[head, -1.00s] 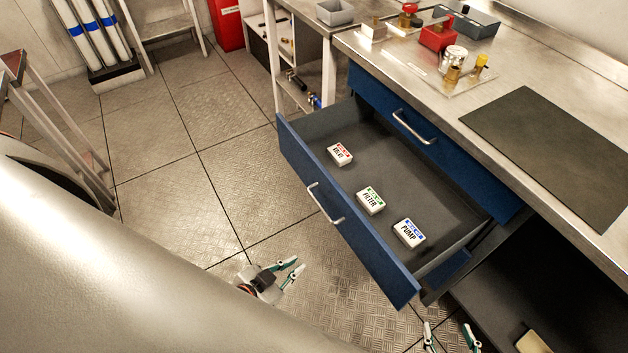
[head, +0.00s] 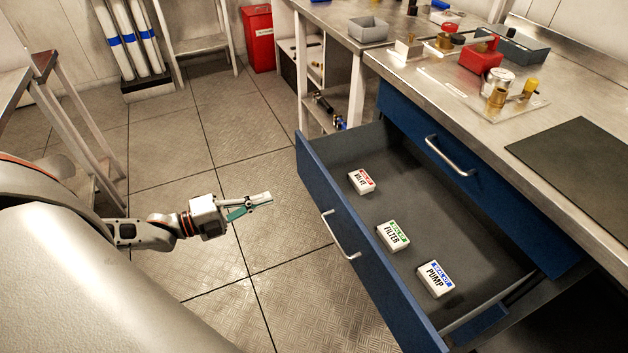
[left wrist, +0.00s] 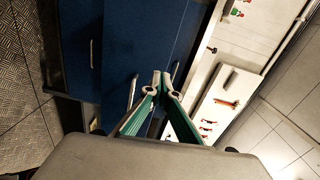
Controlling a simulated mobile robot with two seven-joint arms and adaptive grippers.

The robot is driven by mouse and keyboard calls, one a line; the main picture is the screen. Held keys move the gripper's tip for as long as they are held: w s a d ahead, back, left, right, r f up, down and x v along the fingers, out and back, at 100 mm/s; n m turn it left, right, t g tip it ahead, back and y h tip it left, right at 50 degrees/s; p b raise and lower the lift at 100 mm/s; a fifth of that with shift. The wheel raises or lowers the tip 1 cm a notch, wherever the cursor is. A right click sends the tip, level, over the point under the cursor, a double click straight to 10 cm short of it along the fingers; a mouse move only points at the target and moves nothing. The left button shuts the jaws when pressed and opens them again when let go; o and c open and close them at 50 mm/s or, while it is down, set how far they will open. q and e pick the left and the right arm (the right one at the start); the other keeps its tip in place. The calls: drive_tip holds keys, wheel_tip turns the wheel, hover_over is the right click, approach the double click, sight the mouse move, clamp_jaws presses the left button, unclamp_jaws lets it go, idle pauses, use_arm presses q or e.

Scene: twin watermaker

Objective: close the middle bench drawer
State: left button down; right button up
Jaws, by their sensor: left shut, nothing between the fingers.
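The middle bench drawer (head: 375,262) stands pulled far out, its blue front with a silver handle (head: 340,235) facing left in the head view. Inside its grey tray lie a red-labelled valve box (head: 361,181), a green-labelled filter box (head: 392,236) and a blue-labelled pump box (head: 435,279). My left gripper (head: 268,199) is shut and empty, left of the drawer front and apart from it, pointing towards it. In the left wrist view its fingertips (left wrist: 162,80) meet in front of blue fronts (left wrist: 128,40) with handles. My right gripper is not in view.
Above the open drawer is a shut blue drawer (head: 420,130) under the steel bench top, which bears a red box (head: 482,56), small brass parts and a dark mat (head: 580,165). The floor (head: 190,265) left of the drawer is clear. A metal rack (head: 70,130) stands at far left.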

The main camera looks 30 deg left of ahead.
use_arm(q)
drive_tip(key=b, duration=0.3)
approach(321, 175)
drive_tip(key=shift+m, duration=0.4)
drive_tip(key=x, duration=0.5)
drive_tip(key=shift+f, duration=0.15)
drive_tip(key=shift+x, duration=0.85)
drive_tip(key=shift+w, duration=0.1)
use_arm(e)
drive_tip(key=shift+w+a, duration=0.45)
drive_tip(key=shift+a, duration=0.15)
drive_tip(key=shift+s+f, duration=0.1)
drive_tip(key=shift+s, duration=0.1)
use_arm(q)
drive_tip(key=shift+w, duration=0.1)
